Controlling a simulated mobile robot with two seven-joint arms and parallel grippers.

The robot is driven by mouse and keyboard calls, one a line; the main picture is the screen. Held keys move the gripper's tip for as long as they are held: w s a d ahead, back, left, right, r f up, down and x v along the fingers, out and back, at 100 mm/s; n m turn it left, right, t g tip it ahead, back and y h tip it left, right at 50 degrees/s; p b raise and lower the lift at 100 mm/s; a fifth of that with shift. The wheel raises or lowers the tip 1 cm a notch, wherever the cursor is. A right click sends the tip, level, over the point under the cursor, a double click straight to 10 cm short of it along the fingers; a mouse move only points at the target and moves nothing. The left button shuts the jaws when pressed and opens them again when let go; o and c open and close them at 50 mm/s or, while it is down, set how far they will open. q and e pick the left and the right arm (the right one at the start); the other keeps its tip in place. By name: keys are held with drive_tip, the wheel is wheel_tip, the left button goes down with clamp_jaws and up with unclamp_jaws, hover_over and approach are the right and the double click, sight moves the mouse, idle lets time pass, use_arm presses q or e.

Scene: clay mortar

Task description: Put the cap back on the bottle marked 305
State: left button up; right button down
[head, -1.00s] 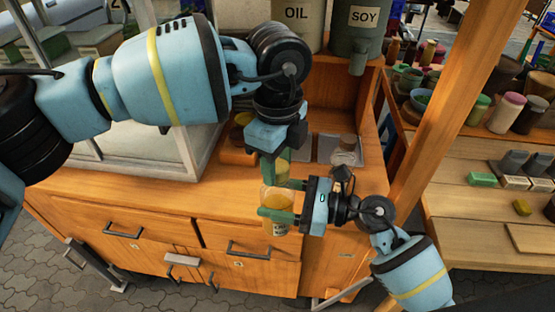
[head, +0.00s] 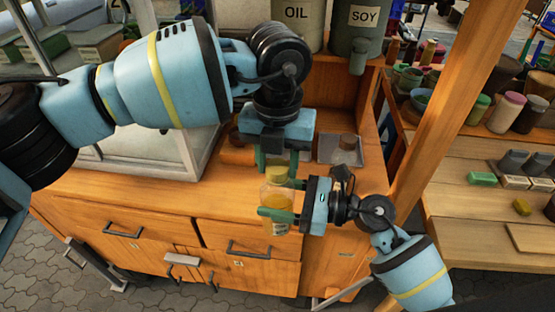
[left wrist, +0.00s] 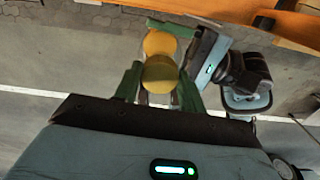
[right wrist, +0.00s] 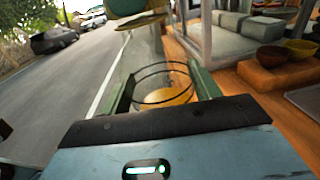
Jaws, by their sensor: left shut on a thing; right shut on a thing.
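My left gripper (head: 278,168) points down, shut on a round yellow cap (head: 278,175). The cap also shows between its fingers in the left wrist view (left wrist: 160,76). My right gripper (head: 272,213) comes in from the right, shut on a clear bottle (head: 278,199) with orange-yellow contents, held upright in front of the cabinet. The bottle shows close up in the right wrist view (right wrist: 160,90). The cap is over the bottle's top; I cannot tell whether it is seated. The bottle's pale label is partly hidden and its number is unreadable.
The wooden counter (head: 130,195) with drawers is just behind the bottle. A white-framed case (head: 190,160) stands left, and large OIL and SOY containers (head: 358,35) stand behind. A wooden post rises at right.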

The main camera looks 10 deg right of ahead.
use_arm(q)
drive_tip(key=m, duration=0.4)
drive_tip(key=shift+m, duration=0.4)
drive_tip(key=m, duration=0.7)
drive_tip(key=shift+m, duration=0.3)
drive_tip(key=m, duration=0.7)
drive_tip(key=shift+m, duration=0.3)
drive_tip(key=m, duration=0.9)
drive_tip(key=shift+m, duration=0.3)
drive_tip(key=o, duration=1.1)
